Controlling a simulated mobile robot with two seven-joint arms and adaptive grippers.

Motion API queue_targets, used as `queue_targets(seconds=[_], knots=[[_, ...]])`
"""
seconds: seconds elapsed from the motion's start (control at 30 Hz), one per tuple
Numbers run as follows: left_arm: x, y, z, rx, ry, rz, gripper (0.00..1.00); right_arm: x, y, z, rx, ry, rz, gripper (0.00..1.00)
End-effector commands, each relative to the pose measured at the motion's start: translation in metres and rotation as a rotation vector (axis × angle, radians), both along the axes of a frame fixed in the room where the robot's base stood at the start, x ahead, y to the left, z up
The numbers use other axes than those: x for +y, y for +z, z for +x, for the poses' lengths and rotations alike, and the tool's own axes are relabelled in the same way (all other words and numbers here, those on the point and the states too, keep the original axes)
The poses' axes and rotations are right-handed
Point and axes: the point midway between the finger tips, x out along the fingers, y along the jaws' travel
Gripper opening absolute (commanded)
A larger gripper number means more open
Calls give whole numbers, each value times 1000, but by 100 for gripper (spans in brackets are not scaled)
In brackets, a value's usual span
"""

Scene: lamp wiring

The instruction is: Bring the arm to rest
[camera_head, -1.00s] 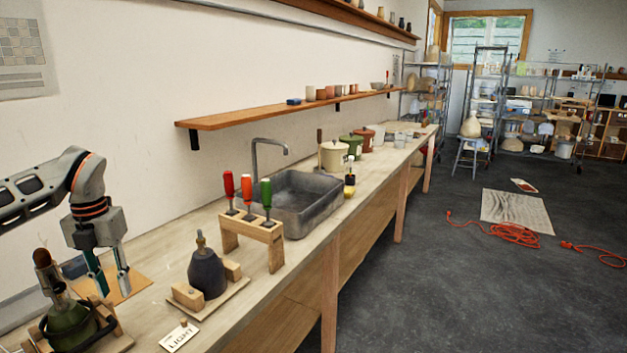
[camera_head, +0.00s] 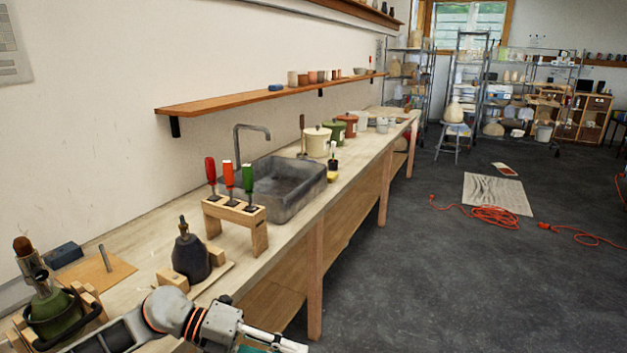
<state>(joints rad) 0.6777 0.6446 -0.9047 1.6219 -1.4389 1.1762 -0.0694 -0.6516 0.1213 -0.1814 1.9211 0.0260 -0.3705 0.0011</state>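My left arm (camera_head: 170,312) crosses the bottom left of the head view. Its gripper (camera_head: 272,345) is at the bottom edge, pointing right and partly cut off. One pale finger and a bit of teal show, with nothing visible held; how far the fingers are apart is unclear. The green lamp base (camera_head: 57,312) with a brown-topped neck sits in a wooden holder at far left. A dark bottle-shaped base (camera_head: 190,255) stands between wooden blocks on the bench. A thin grey rod (camera_head: 105,258) stands on a tan board (camera_head: 80,271). My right gripper is not in view.
A wooden rack (camera_head: 233,212) with several screwdrivers stands by the grey sink (camera_head: 287,188). A blue block (camera_head: 65,254) lies beside the tan board. Lidded pots (camera_head: 317,141) stand farther back. The floor (camera_head: 430,270) right of the bench (camera_head: 350,190) is open; an orange cord (camera_head: 495,216) lies beyond.

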Motion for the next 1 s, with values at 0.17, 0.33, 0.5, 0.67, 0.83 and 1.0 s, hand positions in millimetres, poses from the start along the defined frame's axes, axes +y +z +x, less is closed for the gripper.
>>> queue_targets(seconds=[0.17,0.33,0.5,0.67,0.83,1.0], knots=[[-42,21,-9,147,198,-334,25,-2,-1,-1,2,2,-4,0],[-37,24,6,329,472,-580,25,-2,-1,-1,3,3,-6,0],[1,-10,20,554,801,-746,25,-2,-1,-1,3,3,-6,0],[56,-79,12,795,1143,-819,25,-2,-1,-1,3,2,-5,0],[113,-169,-36,1058,1489,-808,25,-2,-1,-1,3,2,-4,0],[150,-236,-99,1260,1734,-748,25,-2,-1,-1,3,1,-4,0]])
